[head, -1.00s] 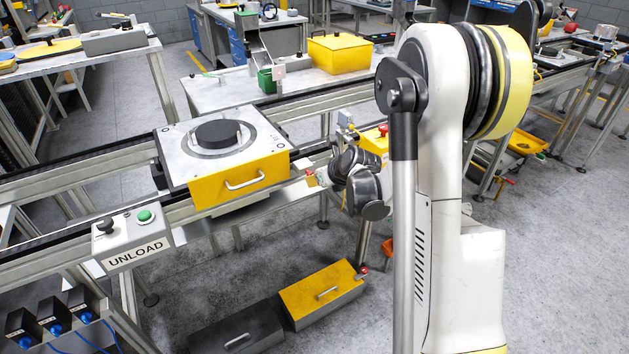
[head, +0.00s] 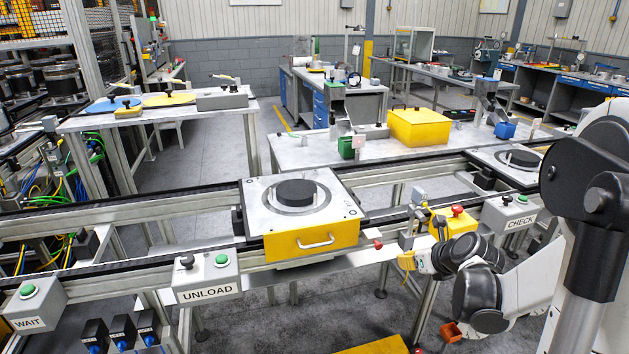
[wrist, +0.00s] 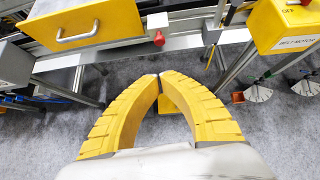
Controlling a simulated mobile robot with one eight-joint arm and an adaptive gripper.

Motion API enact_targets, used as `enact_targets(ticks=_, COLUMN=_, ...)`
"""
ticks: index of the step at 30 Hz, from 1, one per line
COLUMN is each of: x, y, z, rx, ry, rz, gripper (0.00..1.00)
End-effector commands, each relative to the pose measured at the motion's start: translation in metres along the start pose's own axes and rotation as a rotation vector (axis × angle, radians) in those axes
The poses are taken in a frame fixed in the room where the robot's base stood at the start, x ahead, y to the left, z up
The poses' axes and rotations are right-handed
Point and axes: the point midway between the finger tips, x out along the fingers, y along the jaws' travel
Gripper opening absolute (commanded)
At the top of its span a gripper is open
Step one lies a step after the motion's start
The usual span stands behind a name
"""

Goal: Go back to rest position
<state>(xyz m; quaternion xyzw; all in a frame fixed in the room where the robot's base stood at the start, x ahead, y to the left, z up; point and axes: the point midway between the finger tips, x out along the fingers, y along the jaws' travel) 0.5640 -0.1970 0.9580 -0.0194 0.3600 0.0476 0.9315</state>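My gripper (wrist: 160,76) shows in the wrist view as two yellow ribbed fingers curving in to meet at their tips, with nothing visible between the tips. In the head view it shows small (head: 408,258), in front of the conveyor and right of the pallet. The pallet (head: 346,206) has a light top plate, a yellow front with a white handle and a dark round disc (head: 296,192) on top. Its yellow front (wrist: 85,22) is at upper left in the wrist view, apart from my fingers.
An UNLOAD box (head: 207,278) and a WAIT box (head: 35,303) stand along the conveyor's front. A yellow motor box (wrist: 284,25) and a red knob (wrist: 158,39) are near my gripper. Part of a yellow box (head: 375,346) shows low on the floor.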

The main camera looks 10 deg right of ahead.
Motion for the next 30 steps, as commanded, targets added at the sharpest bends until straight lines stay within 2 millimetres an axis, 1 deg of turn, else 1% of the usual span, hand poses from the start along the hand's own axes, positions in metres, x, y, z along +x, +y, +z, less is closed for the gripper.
enact_targets(ticks=2, x=-0.002, y=0.004, z=0.002, rx=-0.036, ry=0.004, rz=0.002, gripper=0.0)
enact_targets(ticks=4, x=-0.009, y=0.016, z=0.006, rx=-0.137, ry=0.016, rz=0.007, gripper=0.0)
enact_targets(ticks=5, x=-0.014, y=0.023, z=0.009, rx=-0.204, ry=0.023, rz=0.011, gripper=0.0)
enact_targets(ticks=7, x=-0.028, y=0.045, z=0.015, rx=-0.414, ry=0.044, rz=0.024, gripper=0.0)
enact_targets(ticks=8, x=-0.036, y=0.057, z=0.017, rx=-0.525, ry=0.055, rz=0.032, gripper=0.0)
enact_targets(ticks=9, x=-0.047, y=0.072, z=0.02, rx=-0.683, ry=0.068, rz=0.044, gripper=0.0)
enact_targets(ticks=11, x=-0.066, y=0.096, z=0.021, rx=-0.938, ry=0.086, rz=0.065, gripper=0.0)
enact_targets(ticks=12, x=-0.078, y=0.111, z=0.02, rx=-1.109, ry=0.097, rz=0.081, gripper=0.0)
enact_targets(ticks=14, x=-0.096, y=0.131, z=0.017, rx=-1.365, ry=0.109, rz=0.106, gripper=0.0)
enact_targets(ticks=15, x=-0.109, y=0.144, z=0.014, rx=-1.535, ry=0.115, rz=0.125, gripper=0.0)
enact_targets(ticks=17, x=-0.127, y=0.162, z=0.007, rx=-1.792, ry=0.122, rz=0.154, gripper=0.0)
enact_targets(ticks=18, x=-0.139, y=0.172, z=0.002, rx=-1.961, ry=0.124, rz=0.175, gripper=0.0)
enact_targets(ticks=20, x=-0.156, y=0.186, z=-0.008, rx=-2.202, ry=0.123, rz=0.205, gripper=0.0)
enact_targets(ticks=21, x=-0.165, y=0.193, z=-0.014, rx=-2.351, ry=0.122, rz=0.225, gripper=0.0)
enact_targets(ticks=24, x=-0.185, y=0.206, z=-0.029, rx=-2.669, ry=0.115, rz=0.269, gripper=0.0)
enact_targets(ticks=27, x=-0.197, y=0.213, z=-0.04, rx=-2.889, ry=0.109, rz=0.301, gripper=0.0)
enact_targets(ticks=30, x=-0.203, y=0.216, z=-0.045, rx=-3.008, ry=0.104, rz=0.319, gripper=0.0)
